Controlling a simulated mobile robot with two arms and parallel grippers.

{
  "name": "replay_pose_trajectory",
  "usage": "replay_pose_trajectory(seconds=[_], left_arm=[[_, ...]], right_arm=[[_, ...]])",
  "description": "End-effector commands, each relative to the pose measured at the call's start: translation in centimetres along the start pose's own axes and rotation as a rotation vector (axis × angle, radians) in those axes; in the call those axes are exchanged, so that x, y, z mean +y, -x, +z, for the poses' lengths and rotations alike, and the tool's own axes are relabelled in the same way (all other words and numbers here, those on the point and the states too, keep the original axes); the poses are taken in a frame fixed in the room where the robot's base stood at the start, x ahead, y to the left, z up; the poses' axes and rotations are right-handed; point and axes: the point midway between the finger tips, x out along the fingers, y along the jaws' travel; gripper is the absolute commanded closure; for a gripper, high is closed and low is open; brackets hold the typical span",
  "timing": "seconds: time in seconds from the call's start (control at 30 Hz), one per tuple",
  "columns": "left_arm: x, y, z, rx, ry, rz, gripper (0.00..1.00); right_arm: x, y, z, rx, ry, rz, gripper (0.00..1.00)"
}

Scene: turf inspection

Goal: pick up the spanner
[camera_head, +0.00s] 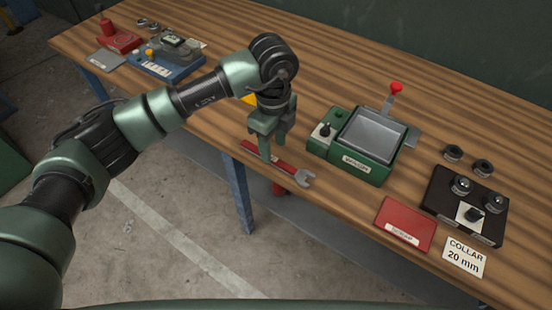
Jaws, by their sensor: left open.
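The spanner (297,176) lies near the front edge of the wooden bench, with a red handle and a grey open jaw at its right end. My left gripper (268,155) points down over the handle, left of the grey jaw, and is open. One finger overlaps the handle in the picture; I cannot tell whether it touches. My right gripper is not in view.
Right of the spanner stands a green box (352,165) with a grey tray top and a red-knobbed lever (394,92). Farther right are a red plate (405,222), a black fixture (438,201) and a "COLLAR 20 mm" card (464,257). A blue device (172,72) stands at the back left.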

Motion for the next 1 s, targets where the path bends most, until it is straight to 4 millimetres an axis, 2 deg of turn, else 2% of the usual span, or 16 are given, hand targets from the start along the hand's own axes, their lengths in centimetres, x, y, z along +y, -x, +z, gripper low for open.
replay_pose_trajectory(seconds=[0.13,0.3,0.57,0.7,0.73,1.0], left_arm=[[-0.2,-2.1,-0.6,0.003,-0.001,0.004,0.56],[-0.2,-4.1,-0.6,0.003,-0.002,0.001,0.56],[-0.3,-4.4,-0.6,0.002,-0.003,-0.001,0.56],[-0.3,-4.4,-0.6,0.003,-0.003,-0.001,0.95],[-0.3,-4.4,-0.6,0.003,-0.003,-0.001,1.0],[-0.3,-4.3,-0.6,0.003,-0.003,-0.002,1.0]], right_arm=[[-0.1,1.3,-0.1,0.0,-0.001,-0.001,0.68],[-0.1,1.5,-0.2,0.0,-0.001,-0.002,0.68],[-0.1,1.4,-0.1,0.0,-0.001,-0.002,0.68],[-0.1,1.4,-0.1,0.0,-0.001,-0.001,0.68],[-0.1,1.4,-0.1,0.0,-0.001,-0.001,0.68],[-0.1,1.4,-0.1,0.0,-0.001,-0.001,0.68]])
